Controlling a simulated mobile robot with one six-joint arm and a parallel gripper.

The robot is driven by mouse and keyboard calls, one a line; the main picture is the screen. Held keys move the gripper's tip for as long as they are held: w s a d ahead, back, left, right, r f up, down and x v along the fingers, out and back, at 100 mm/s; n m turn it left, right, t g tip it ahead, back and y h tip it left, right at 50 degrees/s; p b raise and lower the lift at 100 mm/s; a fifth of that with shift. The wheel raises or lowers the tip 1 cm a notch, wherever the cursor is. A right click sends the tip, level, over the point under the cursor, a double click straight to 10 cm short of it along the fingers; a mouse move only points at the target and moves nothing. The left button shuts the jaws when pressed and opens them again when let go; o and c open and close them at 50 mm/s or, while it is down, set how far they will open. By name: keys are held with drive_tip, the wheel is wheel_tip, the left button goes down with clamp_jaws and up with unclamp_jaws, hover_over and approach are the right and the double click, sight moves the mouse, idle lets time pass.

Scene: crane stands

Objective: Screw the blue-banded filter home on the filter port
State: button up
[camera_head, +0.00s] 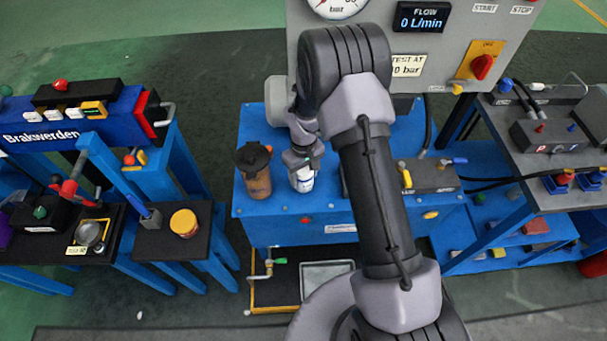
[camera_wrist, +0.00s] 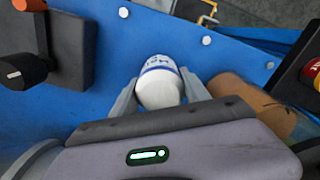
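The blue-banded filter (camera_head: 302,182) is a white cylinder with blue marking, below my gripper at the front of the blue bench. It also shows in the wrist view (camera_wrist: 159,84), its rounded white end towards the camera. My gripper (camera_head: 301,165) points down at it. In the wrist view the two grey fingers (camera_wrist: 160,95) lie against its opposite sides, and the gripper looks shut on it. I cannot tell whether the filter rests on the bench or is held just above it. I cannot make out the filter port.
A brown jar with a black lid (camera_head: 257,172) stands close to the left of the filter. A dark block with a yellow lever (camera_head: 430,176) sits to the right on the blue bench (camera_head: 330,216). The grey panel (camera_head: 440,60) rises behind. My arm hides part of the bench.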

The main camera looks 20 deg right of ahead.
clamp_jaws()
drive_tip(key=m+b, duration=0.1)
drive_tip(key=m, duration=0.1)
drive_tip(key=m+b, duration=0.1)
drive_tip(key=shift+f+m, duration=0.2)
drive_tip(key=shift+m, duration=0.2)
drive_tip(key=shift+r+m, duration=0.2)
drive_tip(key=shift+m, duration=0.5)
drive_tip(key=shift+f+m+b, duration=0.15)
drive_tip(key=shift+m+b, duration=0.25)
drive_tip(key=shift+m, duration=0.2)
drive_tip(key=o, duration=0.8)
unclamp_jaws()
drive_tip(key=shift+m, duration=0.6)
drive_tip(key=shift+c, duration=0.2)
drive_tip(key=o, duration=0.4)
drive_tip(key=shift+r, duration=0.25)
